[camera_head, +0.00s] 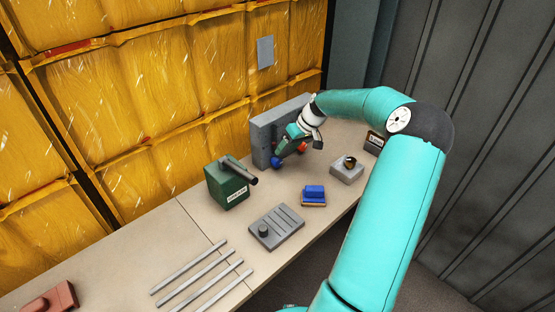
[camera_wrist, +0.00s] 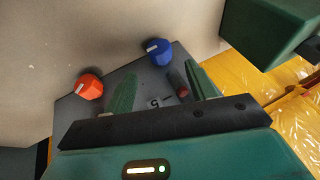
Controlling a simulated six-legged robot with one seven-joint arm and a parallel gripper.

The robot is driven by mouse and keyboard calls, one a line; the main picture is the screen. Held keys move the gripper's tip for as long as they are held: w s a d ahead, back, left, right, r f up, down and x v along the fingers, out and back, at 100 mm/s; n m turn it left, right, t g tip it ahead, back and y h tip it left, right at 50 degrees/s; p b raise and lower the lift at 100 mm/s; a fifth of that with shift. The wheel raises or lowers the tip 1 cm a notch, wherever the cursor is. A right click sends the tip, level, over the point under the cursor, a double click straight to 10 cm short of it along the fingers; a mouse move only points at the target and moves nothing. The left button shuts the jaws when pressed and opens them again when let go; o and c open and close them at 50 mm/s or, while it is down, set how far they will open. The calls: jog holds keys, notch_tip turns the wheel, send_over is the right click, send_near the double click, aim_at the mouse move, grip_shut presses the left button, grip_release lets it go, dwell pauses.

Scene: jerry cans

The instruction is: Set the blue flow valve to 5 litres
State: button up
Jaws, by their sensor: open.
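The blue valve knob (camera_wrist: 158,50) is on the grey valve panel (camera_wrist: 68,115), with a white pointer mark on its left side in the wrist view. It also shows in the head view (camera_head: 277,162), low on the panel. My gripper (camera_wrist: 160,69) is open at the panel, its two green fingers apart. The blue knob is beyond the fingertips, and I see no contact. A "5" mark (camera_wrist: 155,103) shows on the panel between the fingers. An orange-red knob (camera_wrist: 89,87) is left of the left finger. The rest of the scale is hidden by my gripper.
A dark red part (camera_wrist: 178,85) is beside the right finger. A blue block (camera_head: 314,194), a grey block (camera_head: 347,170) and a grey slotted plate (camera_head: 276,228) are on the bench. A yellow wall stands behind.

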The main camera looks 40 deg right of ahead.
aim_at(279, 158)
jog(key=x, duration=0.7)
jog(key=shift+c, duration=0.3)
jog(key=c, duration=0.9)
jog(key=shift+a, duration=0.1)
